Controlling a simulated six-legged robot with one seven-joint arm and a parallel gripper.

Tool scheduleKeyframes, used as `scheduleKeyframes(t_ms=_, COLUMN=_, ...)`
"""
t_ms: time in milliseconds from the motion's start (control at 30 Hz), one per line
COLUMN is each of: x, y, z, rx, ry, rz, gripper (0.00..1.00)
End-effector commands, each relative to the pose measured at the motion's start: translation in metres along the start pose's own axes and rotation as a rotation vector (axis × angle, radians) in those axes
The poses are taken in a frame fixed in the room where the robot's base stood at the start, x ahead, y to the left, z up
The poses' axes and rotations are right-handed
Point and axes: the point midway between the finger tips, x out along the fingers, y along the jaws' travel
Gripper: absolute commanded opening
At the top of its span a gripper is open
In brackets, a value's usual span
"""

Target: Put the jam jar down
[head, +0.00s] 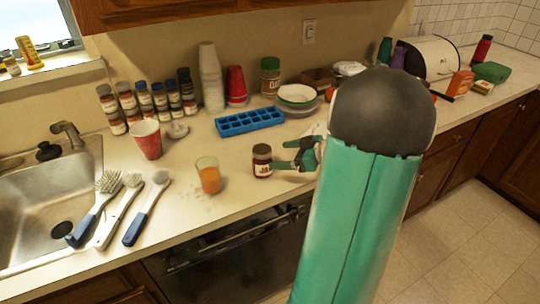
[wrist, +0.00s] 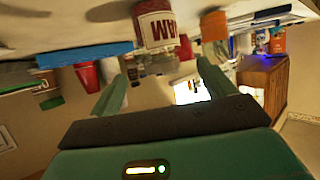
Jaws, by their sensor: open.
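The jam jar (head: 262,161), dark with a pale label and dark lid, stands upright on the counter near its front edge. My gripper (head: 281,155) is just right of it, with its fingers pointing at the jar. In the wrist view, which is turned upside down, the jar (wrist: 156,27) sits just beyond the tips of my gripper (wrist: 158,72). The two fingers are spread apart with nothing between them. My arm hides part of the counter to the right in the head view.
A glass of orange drink (head: 209,178) stands left of the jar, close to the front edge. A blue ice tray (head: 249,122) lies behind it. A red cup (head: 147,139), several brushes (head: 146,208) and the sink (head: 40,208) are further left.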

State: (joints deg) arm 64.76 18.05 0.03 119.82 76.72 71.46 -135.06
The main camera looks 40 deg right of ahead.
Motion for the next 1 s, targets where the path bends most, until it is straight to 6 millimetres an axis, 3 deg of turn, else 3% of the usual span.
scheduleKeyframes(t_ms=100, x=-0.024, y=0.001, z=0.0, rx=-0.001, ry=-0.001, rz=0.004, gripper=0.82)
scheduleKeyframes(t_ms=267, x=-0.041, y=0.0, z=0.0, rx=-0.001, ry=0.0, rz=0.002, gripper=0.82)
scheduleKeyframes(t_ms=467, x=-0.045, y=0.0, z=0.0, rx=0.0, ry=0.0, rz=-0.001, gripper=0.82)
scheduleKeyframes(t_ms=567, x=-0.037, y=-0.009, z=-0.006, rx=0.011, ry=-0.019, rz=-0.026, gripper=0.82)
scheduleKeyframes(t_ms=667, x=-0.018, y=-0.036, z=-0.022, rx=0.051, ry=-0.084, rz=-0.095, gripper=0.82)
scheduleKeyframes(t_ms=833, x=0.019, y=-0.118, z=-0.054, rx=0.156, ry=-0.31, rz=-0.227, gripper=0.82)
scheduleKeyframes(t_ms=1000, x=0.035, y=-0.204, z=-0.071, rx=0.227, ry=-0.574, rz=-0.234, gripper=0.82)
